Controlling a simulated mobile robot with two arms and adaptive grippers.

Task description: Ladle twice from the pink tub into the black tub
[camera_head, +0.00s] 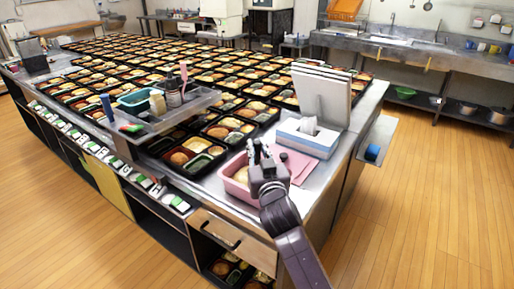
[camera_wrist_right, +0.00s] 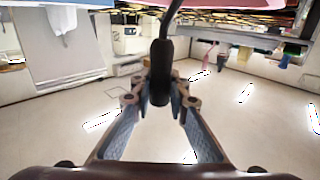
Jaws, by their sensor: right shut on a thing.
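The pink tub (camera_head: 230,187) stands at the near right corner of the table, partly hidden behind my right gripper. My right gripper (camera_head: 259,150) is over the tub's right side. In the right wrist view the gripper (camera_wrist_right: 160,98) is shut on a dark handle (camera_wrist_right: 160,72) with a thin stem running up out of the picture; it looks like the ladle. The ladle's bowl is not visible. I cannot single out a black tub among the black bento trays. My left gripper is not in view.
A tissue box (camera_head: 309,136) and a flat pink sheet (camera_head: 297,164) lie right of the tub. Filled black bento trays (camera_head: 196,155) cover the table. A raised shelf (camera_head: 172,108) with bottles stands to the left. The wooden floor (camera_head: 420,200) at right is clear.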

